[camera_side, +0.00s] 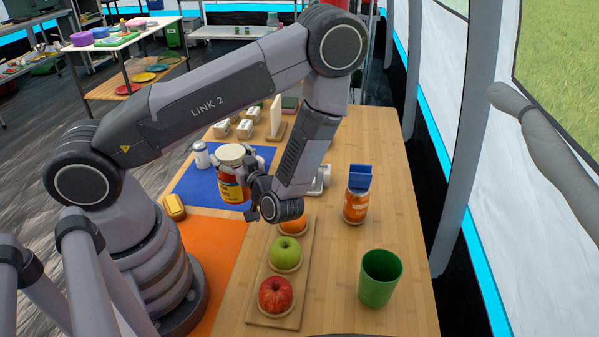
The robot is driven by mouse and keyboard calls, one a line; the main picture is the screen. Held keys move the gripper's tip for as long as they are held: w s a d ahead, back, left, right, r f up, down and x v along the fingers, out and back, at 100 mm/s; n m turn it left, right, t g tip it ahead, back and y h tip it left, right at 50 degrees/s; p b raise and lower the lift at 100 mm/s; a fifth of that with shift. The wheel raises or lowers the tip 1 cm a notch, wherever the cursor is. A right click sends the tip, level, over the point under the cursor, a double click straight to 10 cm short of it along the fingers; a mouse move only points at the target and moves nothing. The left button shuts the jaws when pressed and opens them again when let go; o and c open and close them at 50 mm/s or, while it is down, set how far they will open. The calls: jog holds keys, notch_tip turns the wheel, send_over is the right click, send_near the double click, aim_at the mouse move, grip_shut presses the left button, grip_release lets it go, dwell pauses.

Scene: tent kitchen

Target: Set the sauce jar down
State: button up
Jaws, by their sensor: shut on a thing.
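The sauce jar (233,187) has a cream lid and a yellow and red label. It is nearly upright at the near right part of the blue mat (196,188). My gripper (252,191) is at the jar's right side and is shut on it. My wrist hides part of the jar's right side and the fingertips. I cannot tell whether the jar's base touches the surface or hangs just above it.
A white-topped shaker (201,155) stands left of the jar. A wooden tray (257,308) holds an orange (292,224), a green apple (286,250) and a red apple (276,294).

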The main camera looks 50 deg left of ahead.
jog(key=shift+f, duration=3.75)
jog(key=o, duration=1.3)
jog(key=shift+f, duration=0.1)
